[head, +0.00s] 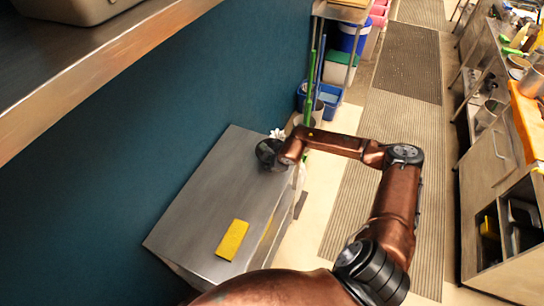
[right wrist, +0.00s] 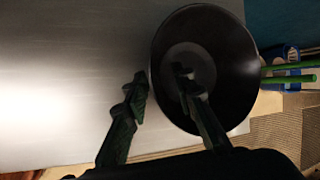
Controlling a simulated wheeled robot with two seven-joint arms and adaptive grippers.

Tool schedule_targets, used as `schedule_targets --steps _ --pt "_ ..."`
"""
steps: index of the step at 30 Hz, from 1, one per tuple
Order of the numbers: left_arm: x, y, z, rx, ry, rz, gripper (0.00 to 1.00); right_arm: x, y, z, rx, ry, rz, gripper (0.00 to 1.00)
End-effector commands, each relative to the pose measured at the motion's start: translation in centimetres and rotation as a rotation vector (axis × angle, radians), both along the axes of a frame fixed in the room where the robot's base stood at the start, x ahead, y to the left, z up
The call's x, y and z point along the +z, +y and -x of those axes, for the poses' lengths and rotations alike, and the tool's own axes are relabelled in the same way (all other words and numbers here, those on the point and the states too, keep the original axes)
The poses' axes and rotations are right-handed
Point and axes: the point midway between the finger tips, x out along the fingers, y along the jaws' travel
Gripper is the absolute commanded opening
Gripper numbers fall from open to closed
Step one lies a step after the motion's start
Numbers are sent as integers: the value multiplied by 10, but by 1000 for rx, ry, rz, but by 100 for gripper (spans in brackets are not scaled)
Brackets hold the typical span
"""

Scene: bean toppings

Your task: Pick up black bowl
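The black bowl (head: 267,152) stands at the far end of the steel table, partly covered by my right arm in the head view. In the right wrist view the bowl (right wrist: 222,82) fills the right half, seen into its hollow from above. My right gripper (right wrist: 160,77) is open at the bowl's left rim. One finger reaches over the inside of the bowl and the other is outside it, over the table, with the rim between them. I cannot tell whether either finger touches the bowl. My left gripper is not in view.
The steel table (head: 212,190) stands against a blue wall and bears a yellow block (head: 232,240) near its front. Blue bins (head: 322,101) and green poles stand beyond the table. A ribbed floor mat (head: 375,180) lies to the right, before a cluttered counter.

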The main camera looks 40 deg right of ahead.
Motion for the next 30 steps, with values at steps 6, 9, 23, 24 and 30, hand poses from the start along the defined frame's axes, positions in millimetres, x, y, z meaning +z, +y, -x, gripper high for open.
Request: schedule_targets --steps 6,9,23,24,30 --pt "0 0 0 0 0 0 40 0 0 0 0 0 0 20" --pt "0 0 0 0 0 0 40 0 0 0 0 0 0 13" --pt "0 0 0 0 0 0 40 1 0 0 0 0 0 0" --pt "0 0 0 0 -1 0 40 1 0 0 0 0 0 0" --pt "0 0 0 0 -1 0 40 1 0 0 0 -1 -1 0"
